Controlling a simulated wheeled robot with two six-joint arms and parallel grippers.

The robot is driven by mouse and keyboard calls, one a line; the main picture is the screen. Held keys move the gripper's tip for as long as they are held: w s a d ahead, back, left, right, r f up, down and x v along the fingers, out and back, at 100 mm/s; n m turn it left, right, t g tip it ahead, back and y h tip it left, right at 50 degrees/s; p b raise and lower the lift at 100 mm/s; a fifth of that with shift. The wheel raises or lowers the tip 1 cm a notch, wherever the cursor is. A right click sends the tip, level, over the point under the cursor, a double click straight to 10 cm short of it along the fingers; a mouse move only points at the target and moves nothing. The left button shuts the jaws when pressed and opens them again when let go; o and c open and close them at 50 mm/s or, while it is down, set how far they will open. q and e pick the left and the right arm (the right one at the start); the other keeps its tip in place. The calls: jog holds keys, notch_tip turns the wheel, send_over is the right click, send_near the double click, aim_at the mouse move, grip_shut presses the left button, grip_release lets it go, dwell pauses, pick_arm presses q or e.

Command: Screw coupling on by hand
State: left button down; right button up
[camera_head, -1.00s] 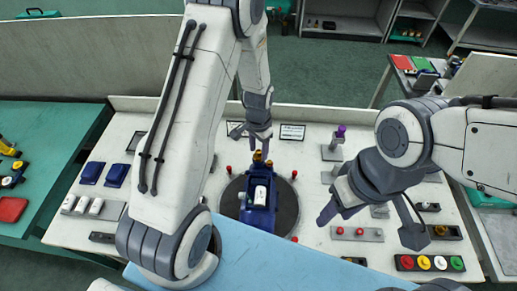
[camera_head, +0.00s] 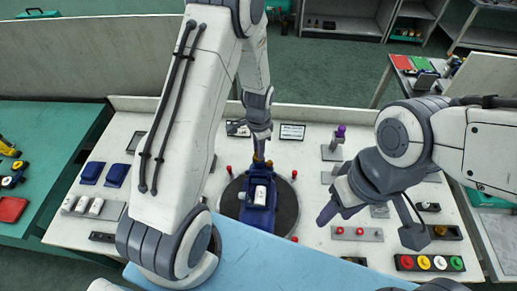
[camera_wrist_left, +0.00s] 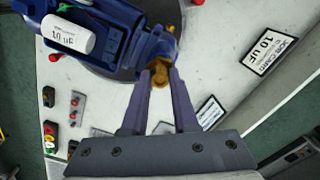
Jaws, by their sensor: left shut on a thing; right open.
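The blue pump (camera_head: 258,215) stands on a dark round plate (camera_head: 287,207) in the middle of the bench, with a white cylinder marked 10 uF (camera_wrist_left: 68,34) on top. A brass coupling (camera_wrist_left: 160,77) is at the pump's far end. My left gripper (camera_head: 260,155) reaches down from above and is shut on the coupling; in the left wrist view its fingertips (camera_wrist_left: 160,71) lie on either side of the brass. The fingers partly hide the coupling, so its seating is unclear. My right gripper (camera_head: 370,226) is open and empty above the bench's right side.
Small red knobs stand around the plate. A purple-topped post (camera_head: 338,137) is behind my right gripper. A strip of coloured buttons (camera_head: 430,263) lies at the front right. Blue blocks (camera_head: 92,172) lie at left.

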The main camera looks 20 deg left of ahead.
pick_arm(q)
jog(key=shift+m, duration=1.7)
jog(key=shift+m, duration=1.7)
jog(key=m, duration=0.3)
jog(key=shift+m, duration=0.3)
jog(key=c, duration=0.8)
grip_release()
jog(key=shift+o, duration=0.2)
